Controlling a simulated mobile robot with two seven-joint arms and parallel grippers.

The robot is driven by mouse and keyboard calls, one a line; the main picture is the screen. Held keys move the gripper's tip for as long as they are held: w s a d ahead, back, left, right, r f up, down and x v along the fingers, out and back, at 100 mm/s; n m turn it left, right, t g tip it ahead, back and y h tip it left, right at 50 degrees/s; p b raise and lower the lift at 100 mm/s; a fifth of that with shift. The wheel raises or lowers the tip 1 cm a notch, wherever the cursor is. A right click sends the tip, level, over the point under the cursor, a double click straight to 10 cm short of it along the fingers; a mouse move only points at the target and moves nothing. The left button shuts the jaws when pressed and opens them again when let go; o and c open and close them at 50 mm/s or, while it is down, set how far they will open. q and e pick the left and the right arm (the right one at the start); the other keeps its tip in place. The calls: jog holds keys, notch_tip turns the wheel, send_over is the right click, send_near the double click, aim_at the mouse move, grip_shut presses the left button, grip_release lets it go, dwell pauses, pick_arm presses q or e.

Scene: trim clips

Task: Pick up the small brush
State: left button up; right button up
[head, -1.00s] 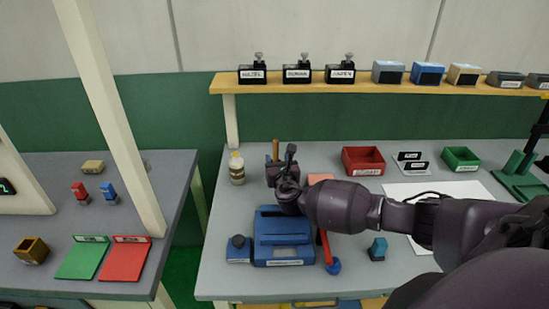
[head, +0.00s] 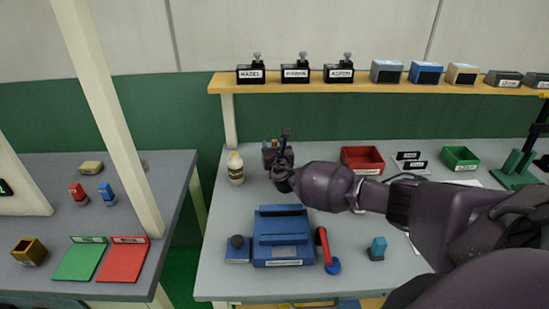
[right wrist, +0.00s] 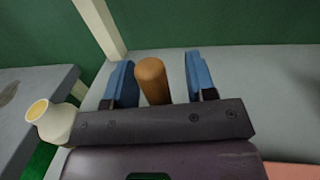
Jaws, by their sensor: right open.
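A brown wooden cylinder, seemingly the upright handle of the small brush (right wrist: 152,80), stands between the two blue fingers of my right gripper (right wrist: 160,77) in the right wrist view. The fingers are apart, with a gap on each side of the handle, wider on the right. In the head view my right gripper (head: 270,146) is at the back of the bench, right of the cream bottle (head: 236,169). The brush's lower part is hidden behind the gripper body. My left gripper is not in view.
A blue device (head: 283,232) with a red-handled tool (head: 325,248) beside it sits in front. A red bin (head: 362,160) and a green bin (head: 460,158) stand to the right. A shelf (head: 400,86) with labelled boxes runs above the back. The bottle is close on the gripper's left.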

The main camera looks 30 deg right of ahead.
grip_shut()
jog(key=shift+r, duration=0.6)
notch_tip(320, 180, up, 19)
jog(key=shift+f+p, duration=0.1)
jog(key=shift+p, duration=1.05)
